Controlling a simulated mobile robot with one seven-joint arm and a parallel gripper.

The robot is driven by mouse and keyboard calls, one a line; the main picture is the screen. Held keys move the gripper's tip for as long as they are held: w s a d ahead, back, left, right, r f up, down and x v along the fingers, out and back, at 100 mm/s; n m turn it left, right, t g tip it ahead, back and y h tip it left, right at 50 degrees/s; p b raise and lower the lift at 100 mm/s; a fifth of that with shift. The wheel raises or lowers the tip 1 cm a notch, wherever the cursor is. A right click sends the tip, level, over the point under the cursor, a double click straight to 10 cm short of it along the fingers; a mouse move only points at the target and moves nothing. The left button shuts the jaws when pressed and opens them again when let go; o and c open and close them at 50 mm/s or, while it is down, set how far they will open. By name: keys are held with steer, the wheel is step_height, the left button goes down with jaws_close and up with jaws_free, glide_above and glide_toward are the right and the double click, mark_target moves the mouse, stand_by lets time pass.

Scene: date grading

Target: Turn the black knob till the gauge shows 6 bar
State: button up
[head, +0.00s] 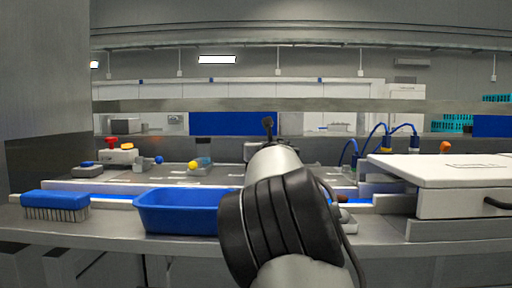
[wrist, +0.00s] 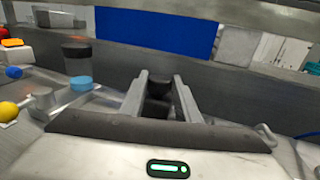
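My gripper (wrist: 160,76) points forward in the wrist view, its two grey fingers standing apart. A black rounded thing, which looks like the black knob (wrist: 159,89), shows between the fingers. I cannot tell whether they press on it or stand clear of it. In the head view my arm hides the gripper and most of what is in front of it. A small dark round thing on a stem (head: 267,122) rises just above the arm there; I cannot tell whether it is the gauge. No gauge face or reading can be made out in either view.
A blue tub (head: 180,224) and a blue brush (head: 55,201) stand on the near bench at left. A white lidded box (head: 462,203) fills the right. A black and light-blue cylinder (wrist: 80,83) and a yellow ball (wrist: 8,111) lie left of my gripper.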

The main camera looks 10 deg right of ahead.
steer(key=c, duration=0.5)
steer(key=shift+o, duration=0.2)
steer(key=shift+a+h+b, duration=0.1)
steer(key=shift+h+b, duration=0.2)
